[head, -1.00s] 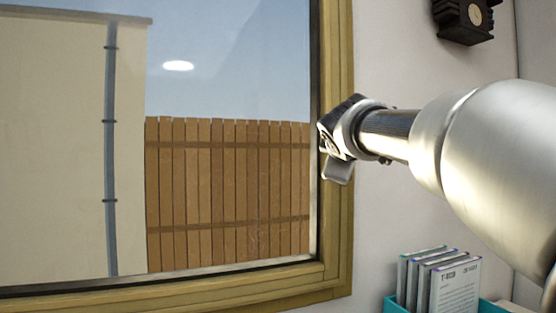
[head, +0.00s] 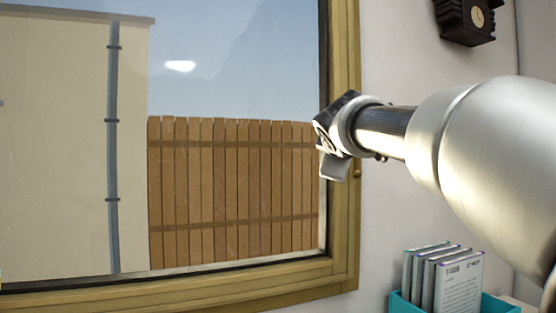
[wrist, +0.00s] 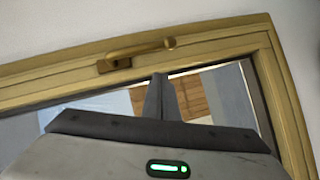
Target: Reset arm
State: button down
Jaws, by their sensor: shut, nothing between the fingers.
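My gripper (head: 328,150) is at the end of my silver arm, which reaches in from the right of the head view. It is in front of the right side of the wooden window frame (head: 345,220). In the wrist view the dark fingers of my gripper (wrist: 160,95) are together, with nothing between them. Behind them are the window frame and its brass-coloured handle (wrist: 135,52). I cannot tell how far the fingers are from the glass.
A teal box (head: 402,303) with several upright thin cases (head: 458,285) stands at the lower right, below my arm. A dark clock (head: 465,18) hangs on the white wall (head: 395,45) above it. A wooden fence (head: 235,190) shows outside the window.

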jog(key=f+v, duration=0.2)
jog(key=v, duration=0.8)
jog(key=s+f+m+g+y, duration=0.1)
jog(key=s+f+m+g, duration=0.25)
jog(key=s+f, duration=0.65)
jog(key=s+a+f+m+g+y, duration=0.1)
jog(key=s+f+m+g, duration=0.3)
jog(key=f, duration=1)
jog(key=s+f+m+g+y, duration=0.2)
jog(key=s+f+m, duration=0.2)
jog(key=s+f, duration=0.65)
notch_tip(320, 180, up, 22)
jog(key=p, duration=2.4)
jog(key=shift+w+a, duration=0.25)
jog(key=shift+w, duration=0.1)
